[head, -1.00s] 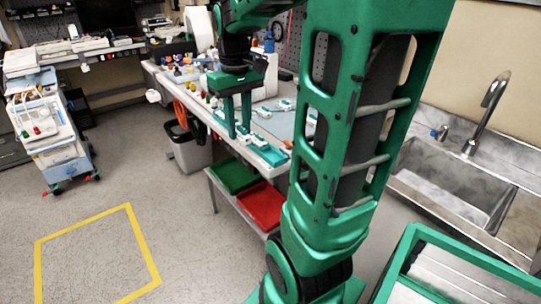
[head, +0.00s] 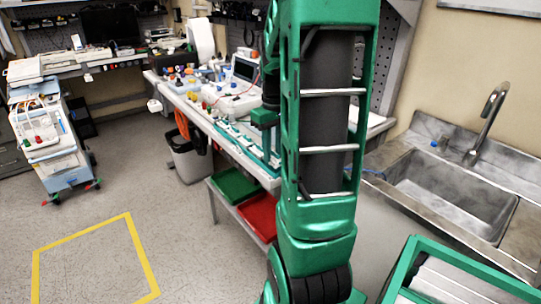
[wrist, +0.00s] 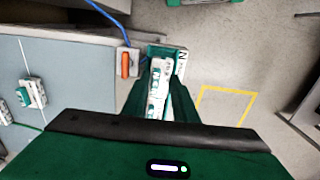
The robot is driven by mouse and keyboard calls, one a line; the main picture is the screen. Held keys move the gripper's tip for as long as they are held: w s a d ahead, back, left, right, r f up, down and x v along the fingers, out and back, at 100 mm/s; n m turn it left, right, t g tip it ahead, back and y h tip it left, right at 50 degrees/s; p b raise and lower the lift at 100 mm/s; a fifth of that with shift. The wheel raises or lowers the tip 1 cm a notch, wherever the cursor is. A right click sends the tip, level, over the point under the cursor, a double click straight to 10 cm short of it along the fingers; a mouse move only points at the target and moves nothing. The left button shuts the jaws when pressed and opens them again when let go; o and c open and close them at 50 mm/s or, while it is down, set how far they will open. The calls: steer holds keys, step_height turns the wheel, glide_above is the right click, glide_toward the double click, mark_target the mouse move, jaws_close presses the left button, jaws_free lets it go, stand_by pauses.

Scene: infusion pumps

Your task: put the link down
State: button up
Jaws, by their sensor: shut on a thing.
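My gripper (wrist: 160,105) is shut on a link (wrist: 158,85), a narrow white piece with green parts, seen between the green fingers in the wrist view. The link points away from the palm. Its far end lies close to a white and green block with a dark letter (wrist: 181,62); I cannot tell whether they touch. In the head view my gripper (head: 266,140) is low by the workbench, partly hidden behind my own arm, and the held link cannot be made out there.
Another white and green piece (wrist: 32,92) lies on the grey mat (wrist: 60,70). An orange-marked part (wrist: 125,64) and blue cable (wrist: 108,14) are near the link. Green (head: 234,184) and red (head: 258,214) bins sit under the bench. A sink (head: 450,190) stands at right.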

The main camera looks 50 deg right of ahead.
mark_target(273, 157)
steer(key=shift+f, duration=0.8)
steer(key=shift+f, duration=0.1)
steer(key=o, duration=1.1)
steer(key=shift+c, duration=0.2)
step_height(273, 157, up, 12)
steer(key=s+a+f+m, duration=0.2)
steer(key=s+a+f, duration=0.2)
steer(key=s+a, duration=0.3)
steer(key=s+a+f+m, duration=0.1)
steer(key=s+a+f, duration=0.3)
steer(key=a, duration=0.5)
steer(key=s, duration=0.2)
steer(key=shift+s+a+m, duration=0.2)
steer(key=shift+s+m, duration=0.15)
steer(key=shift+m, duration=0.05)
